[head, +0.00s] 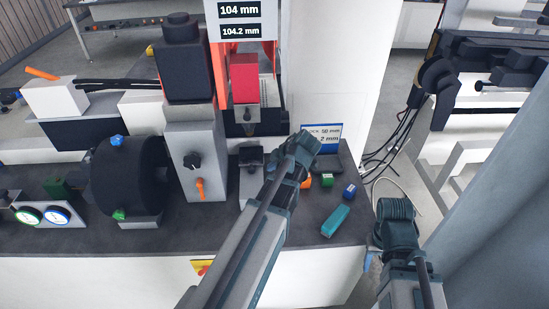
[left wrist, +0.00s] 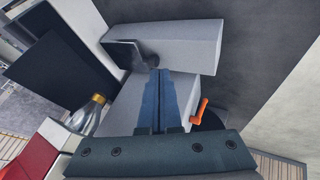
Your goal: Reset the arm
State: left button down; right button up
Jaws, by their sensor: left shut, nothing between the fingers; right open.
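My left arm reaches in over the dark bench top, and its wrist end (head: 297,158) is beside the small grey block in the middle of the bench. The fingers do not show clearly in the head view. In the left wrist view my left gripper (left wrist: 160,78) is shut and empty, its blue fingers together in front of a light grey housing (left wrist: 188,42). I cannot tell whether they touch it. My right arm's wrist (head: 397,225) is low at the right, off the bench's right edge. Its gripper is open, with the fingers mostly hidden.
The bench (head: 255,228) holds a grey post with an orange lever (head: 200,188), a black reel (head: 128,178), dial gauges (head: 45,215), a teal block (head: 335,220) and small green and blue blocks. A red block (head: 244,80) hangs below a display sign (head: 240,20). A white column stands behind.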

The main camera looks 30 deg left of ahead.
pick_arm(q)
jog(key=s+d+f+m+g+h, duration=0.1)
jog(key=s+d+m+h, duration=0.1)
jog(key=s+d+m, duration=0.3)
jog(key=s+d+f+m+g+h, duration=0.1)
jog(key=s+d+m, duration=0.5)
jog(key=d+m, duration=0.7)
jog(key=s+d+f+m+h, duration=0.2)
jog(key=s+d+m, duration=0.3)
jog(key=d+m, duration=0.3)
jog(key=shift+s+d+f+m+g+h, duration=0.2)
jog(key=shift+d+m+g+h, duration=0.2)
jog(key=shift+d, duration=0.55)
